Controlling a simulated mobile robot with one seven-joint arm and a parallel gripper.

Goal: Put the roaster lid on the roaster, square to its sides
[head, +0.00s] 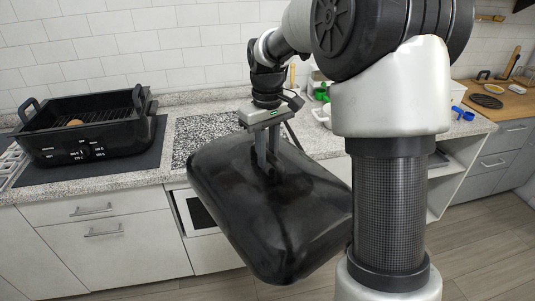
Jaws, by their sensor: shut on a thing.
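The black roaster (88,128) stands on the counter at the left, with two raised end handles and a control panel on its front. It is uncovered, showing a rack and a small tan item inside. My gripper (270,170) is shut on the black roaster lid (270,222) at its top and points down. The lid hangs in front of the counter, right of the roaster and clear of it. It looks turned and tilted relative to the roaster. The handle between the fingers is mostly hidden.
The roaster stands on a dark mat or hob (150,160). A speckled panel (205,137) lies bare on the counter between roaster and arm. White and green kitchen items (322,112) stand behind my arm. The tiled wall (130,45) is close behind the roaster.

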